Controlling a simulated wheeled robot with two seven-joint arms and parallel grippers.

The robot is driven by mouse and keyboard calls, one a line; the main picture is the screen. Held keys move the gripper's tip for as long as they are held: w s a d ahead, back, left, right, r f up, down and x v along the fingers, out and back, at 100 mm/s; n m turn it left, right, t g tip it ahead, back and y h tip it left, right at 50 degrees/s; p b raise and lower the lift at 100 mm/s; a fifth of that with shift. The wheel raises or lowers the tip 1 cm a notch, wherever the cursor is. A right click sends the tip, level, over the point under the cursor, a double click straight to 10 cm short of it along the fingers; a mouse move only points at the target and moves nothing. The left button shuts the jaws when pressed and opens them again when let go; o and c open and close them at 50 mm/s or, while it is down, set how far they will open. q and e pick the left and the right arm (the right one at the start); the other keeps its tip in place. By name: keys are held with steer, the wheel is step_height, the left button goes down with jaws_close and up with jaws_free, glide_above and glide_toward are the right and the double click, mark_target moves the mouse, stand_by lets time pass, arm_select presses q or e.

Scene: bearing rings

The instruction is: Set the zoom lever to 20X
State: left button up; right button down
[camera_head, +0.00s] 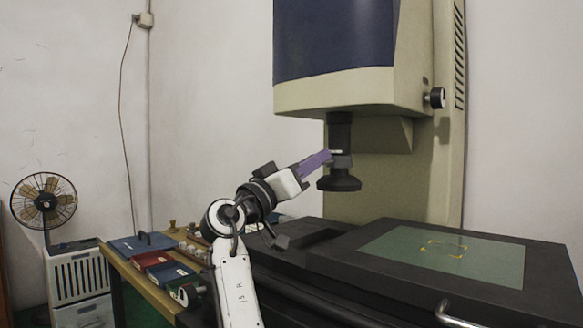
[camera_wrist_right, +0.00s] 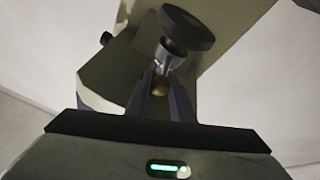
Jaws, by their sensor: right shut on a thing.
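The zoom lens (camera_head: 340,134) is a dark tube hanging under the machine's head, with a wide black bell (camera_head: 339,182) at its lower end. The bell also shows at the top of the right wrist view (camera_wrist_right: 187,29). My right gripper (camera_head: 327,157) reaches the lens from the left, its purple fingers at the collar above the bell. In the right wrist view, the fingers (camera_wrist_right: 162,78) are shut on a small brass-coloured knob, the zoom lever (camera_wrist_right: 160,88). The lever is hidden by the fingers in the head view. No zoom markings are legible. My left gripper is not in view.
The machine's large head (camera_head: 345,92) overhangs the lens, with a black side knob (camera_head: 436,98). Below right is the dark stage (camera_head: 540,262) with a green glass plate (camera_head: 395,246) bearing yellow-outlined rings. A side table (camera_head: 150,284) holds boxes at left, near a fan (camera_head: 43,201).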

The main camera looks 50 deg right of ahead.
stand_by(0.4)
steer(key=c, duration=1.6)
jaws_free()
steer(key=shift+d, duration=0.1)
steer(key=shift+o, duration=0.2)
steer(key=v, duration=1)
steer(key=shift+w, duration=0.1)
